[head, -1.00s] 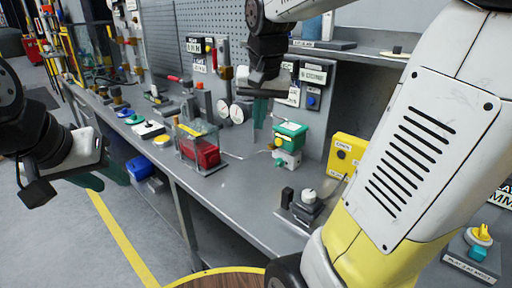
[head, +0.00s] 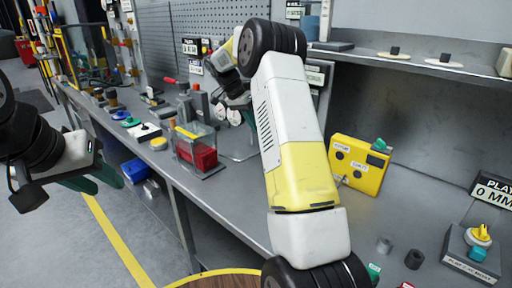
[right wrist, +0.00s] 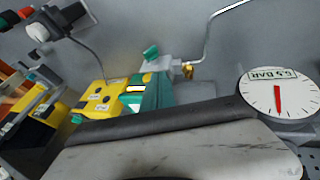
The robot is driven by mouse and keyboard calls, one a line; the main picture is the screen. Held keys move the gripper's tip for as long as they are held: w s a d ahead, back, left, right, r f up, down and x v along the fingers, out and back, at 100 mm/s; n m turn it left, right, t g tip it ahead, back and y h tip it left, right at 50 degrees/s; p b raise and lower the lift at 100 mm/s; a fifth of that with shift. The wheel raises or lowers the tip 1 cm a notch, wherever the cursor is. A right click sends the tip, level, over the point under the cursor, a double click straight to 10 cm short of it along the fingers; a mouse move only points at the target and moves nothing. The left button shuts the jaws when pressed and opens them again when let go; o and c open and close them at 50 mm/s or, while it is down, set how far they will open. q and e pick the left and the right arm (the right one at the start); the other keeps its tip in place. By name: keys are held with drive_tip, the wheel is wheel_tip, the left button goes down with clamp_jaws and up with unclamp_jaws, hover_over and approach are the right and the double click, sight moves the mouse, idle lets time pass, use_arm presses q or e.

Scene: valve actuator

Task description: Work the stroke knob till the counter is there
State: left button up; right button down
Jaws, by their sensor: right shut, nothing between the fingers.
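No label in view clearly reads as a stroke knob or a counter. A yellow box (head: 360,167) with small dark buttons and labels too small to read stands on the bench, with a green knob (head: 380,145) at its top. A yellow box (right wrist: 95,106) and a green knob (right wrist: 151,52) show in the right wrist view, beside a grey block with a brass fitting. My right gripper (right wrist: 152,94) is shut, its teal fingers near these. In the head view my own right arm hides much of the bench there. My left gripper (head: 95,181) hangs open and empty off the bench's front edge.
A grey box (head: 470,252) with a yellow knob stands at right, before a sign reading PLAY 0 MM (head: 494,190). A clear case (head: 196,150) with a red block stands left of my right arm.

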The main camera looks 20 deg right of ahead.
drive_tip(key=x, duration=0.4)
drive_tip(key=s+x, duration=0.1)
drive_tip(key=x, duration=0.7)
drive_tip(key=shift+s+d+r, duration=0.1)
drive_tip(key=shift+s+d, duration=0.05)
drive_tip(key=shift+s, duration=0.25)
drive_tip(key=shift+s+d+f, duration=0.2)
drive_tip(key=shift+s+f, duration=0.1)
drive_tip(key=shift+s+d+t+y, duration=0.3)
drive_tip(key=shift+s+t+y, duration=0.25)
drive_tip(key=shift+t, duration=0.35)
drive_tip(key=shift+s+d+m+t+y, duration=0.2)
drive_tip(key=shift+s+m+t+y, duration=0.1)
drive_tip(key=shift+t+y, duration=0.25)
drive_tip(key=t, duration=0.1)
drive_tip(key=s+t+y, duration=0.1)
drive_tip(key=t, duration=0.1)
drive_tip(key=shift+s+d+f+m, duration=0.1)
drive_tip(key=shift+s+d+m, duration=0.1)
drive_tip(key=shift+d+m, duration=0.15)
drive_tip(key=shift+s+d+f, duration=0.3)
drive_tip(key=shift+s+f, duration=0.05)
drive_tip(key=shift+s, duration=0.1)
drive_tip(key=shift+s+f, duration=0.1)
